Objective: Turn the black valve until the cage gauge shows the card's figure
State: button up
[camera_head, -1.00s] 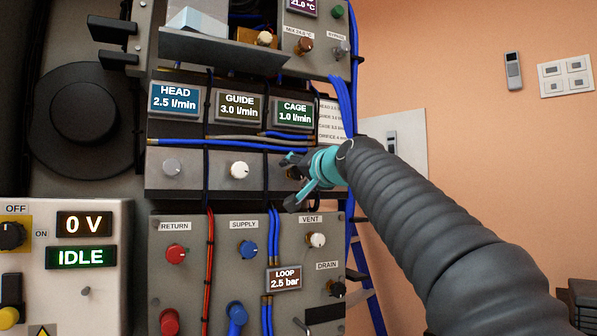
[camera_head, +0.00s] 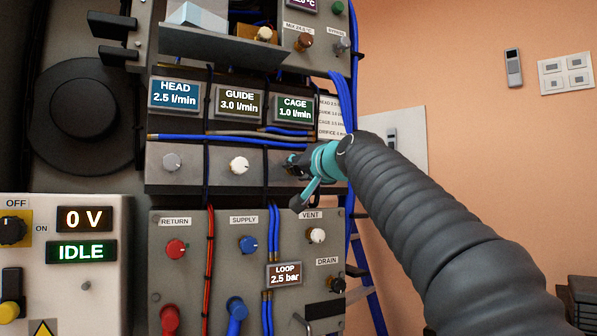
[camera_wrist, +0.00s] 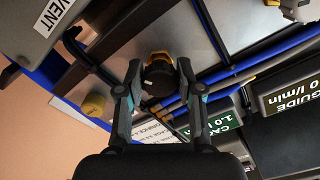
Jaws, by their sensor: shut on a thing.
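The cage gauge (camera_head: 295,110) reads 1.0 l/min in the head view. My gripper (camera_head: 292,168) is at the right end of the grey valve strip below it, and mostly hides the black valve there. In the wrist view my gripper (camera_wrist: 158,68) has one finger on each side of the dark round black valve (camera_wrist: 158,80), with a yellow-brown collar behind it, and is shut on it. The card (camera_head: 330,118) hangs right of the cage gauge. Its small lines are too blurred to read surely.
The head gauge (camera_head: 176,95) reads 2.5 l/min and the guide gauge (camera_head: 238,102) 3.0 l/min. A grey knob (camera_head: 171,161) and a white knob (camera_head: 238,165) sit left on the strip. Blue hoses (camera_head: 343,100) run close on the right. The vent knob (camera_head: 316,235) is below.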

jog(key=n+b, duration=0.1)
jog(key=n, duration=0.5)
jog(key=shift+b, duration=0.3)
jog(key=n, duration=0.5)
jog(key=shift+b, duration=0.4)
jog(key=shift+d, duration=0.1)
jog(key=o, duration=1.2)
jog(key=shift+c, duration=0.2)
jog(key=v, duration=1.2)
jog(key=shift+r, duration=0.1)
